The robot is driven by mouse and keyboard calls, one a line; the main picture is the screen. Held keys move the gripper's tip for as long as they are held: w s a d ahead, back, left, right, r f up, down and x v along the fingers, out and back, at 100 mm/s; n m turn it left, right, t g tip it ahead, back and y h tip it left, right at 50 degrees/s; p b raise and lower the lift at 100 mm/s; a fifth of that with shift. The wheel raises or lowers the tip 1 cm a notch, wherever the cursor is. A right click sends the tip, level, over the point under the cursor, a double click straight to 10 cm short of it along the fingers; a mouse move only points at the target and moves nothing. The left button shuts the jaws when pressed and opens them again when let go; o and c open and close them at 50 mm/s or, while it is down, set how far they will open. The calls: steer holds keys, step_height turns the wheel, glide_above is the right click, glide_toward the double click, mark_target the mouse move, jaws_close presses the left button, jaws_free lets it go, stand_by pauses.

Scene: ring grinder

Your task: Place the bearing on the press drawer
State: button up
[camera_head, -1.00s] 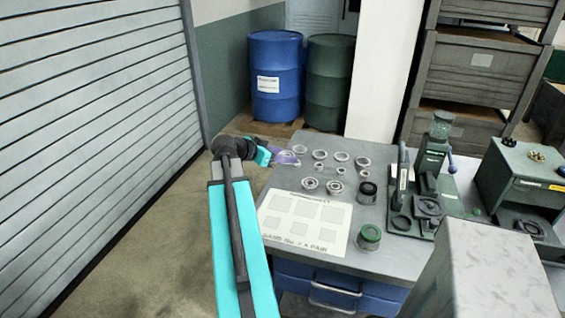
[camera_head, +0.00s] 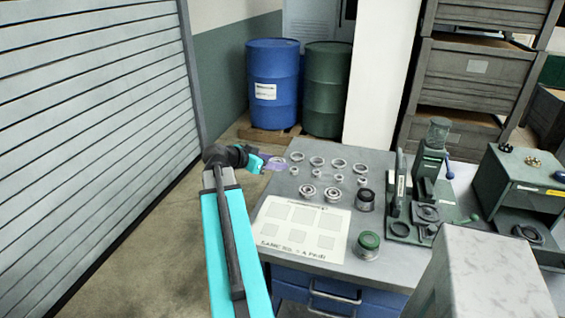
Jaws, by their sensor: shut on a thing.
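My gripper (camera_head: 274,164) is at the far left edge of the workbench, close to the rows of rings. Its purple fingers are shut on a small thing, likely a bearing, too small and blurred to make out. Silvery rings and bearings stand in rows on the bench, among them two larger bearings (camera_head: 333,195) in the front row. A green machine (camera_head: 432,165) with a clear jar on top stands at the right of the bench. A green box-shaped machine (camera_head: 520,190) stands further right with a dark ring in its lower opening. I cannot tell which part is the press drawer.
A white marked sheet (camera_head: 302,228) lies at the bench's front left. A dark cup (camera_head: 365,200) and a green-topped cup (camera_head: 368,244) stand right of it. A grey block (camera_head: 485,280) fills the front right. Blue and green barrels (camera_head: 273,85) stand behind.

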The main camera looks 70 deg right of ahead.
steer(key=w+a+f+n+t, duration=0.1)
steer(key=w+a+n+t, duration=0.3)
steer(key=w+a, duration=0.6)
steer(key=w+a+n+t, duration=0.45)
steer(key=w+a, duration=0.25)
steer(key=w, duration=0.7)
steer(key=w+a+f+n+t, duration=0.1)
steer(key=w+a+n+t, duration=0.3)
steer(key=w+a, duration=0.6)
steer(key=w+a+r+n+t+y, duration=0.1)
steer(key=w+a+n+y, duration=0.2)
steer(key=a, duration=1)
steer(key=w+a+r+n+t+y, duration=0.2)
steer(key=w+a+n+y, duration=0.2)
steer(key=a, duration=0.9)
steer(key=w+a+r+n+t+y, duration=0.2)
steer(key=w+a, duration=0.6)
steer(key=a, duration=0.4)
steer(key=shift+w+a+r+n+y, duration=0.25)
steer(key=shift+w+a+n+y, duration=0.15)
steer(key=shift+n+y, duration=0.55)
steer(key=shift+s, duration=0.15)
